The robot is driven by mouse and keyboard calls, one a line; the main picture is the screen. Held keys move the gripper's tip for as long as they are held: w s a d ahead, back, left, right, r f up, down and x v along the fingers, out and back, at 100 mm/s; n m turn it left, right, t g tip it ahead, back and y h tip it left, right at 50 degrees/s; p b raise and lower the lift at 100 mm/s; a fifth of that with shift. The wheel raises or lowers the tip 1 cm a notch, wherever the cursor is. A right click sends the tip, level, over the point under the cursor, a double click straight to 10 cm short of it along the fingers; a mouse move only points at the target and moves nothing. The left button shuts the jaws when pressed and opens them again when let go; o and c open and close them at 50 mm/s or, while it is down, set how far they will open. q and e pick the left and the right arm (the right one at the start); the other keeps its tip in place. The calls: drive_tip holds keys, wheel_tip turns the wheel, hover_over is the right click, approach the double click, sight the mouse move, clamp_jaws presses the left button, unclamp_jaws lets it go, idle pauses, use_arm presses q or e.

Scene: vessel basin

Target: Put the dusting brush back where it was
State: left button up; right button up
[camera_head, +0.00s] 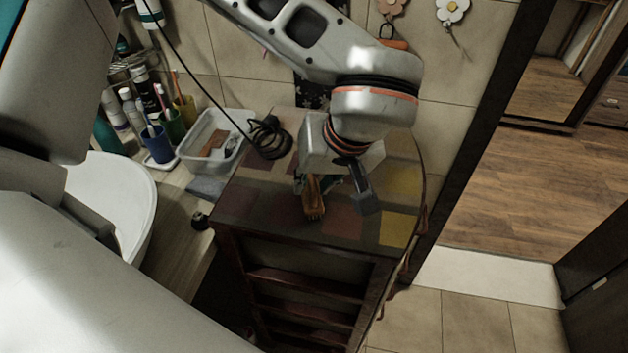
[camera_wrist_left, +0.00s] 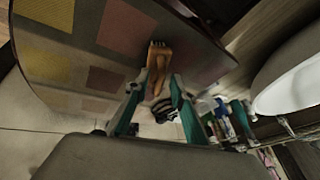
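The dusting brush (camera_head: 314,200), with an orange-brown wooden part showing, is over the front part of the patchwork-topped cabinet (camera_head: 262,215). My left gripper (camera_head: 314,189) points down over this top, its fingers at the brush. In the left wrist view the fingers (camera_wrist_left: 161,80) converge on both sides of the brush (camera_wrist_left: 158,58) and appear shut on it. The fingers hide part of the brush. I cannot tell whether it touches the top. My right gripper is not in view.
A white tray (camera_head: 208,143) and a coiled black cable (camera_head: 269,137) are left of the gripper. Cups and bottles (camera_head: 158,143) stand by the white basin (camera_head: 122,188). An orange-handled item (camera_head: 393,43) hangs on the tiled wall. The cabinet top's right side is clear.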

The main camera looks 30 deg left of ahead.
use_arm(q)
drive_tip(key=shift+d+r, duration=0.15)
drive_tip(key=shift+r, duration=0.3)
drive_tip(key=v, duration=1.1)
drive_tip(key=shift+r, duration=0.15)
drive_tip(key=shift+s+d, duration=0.1)
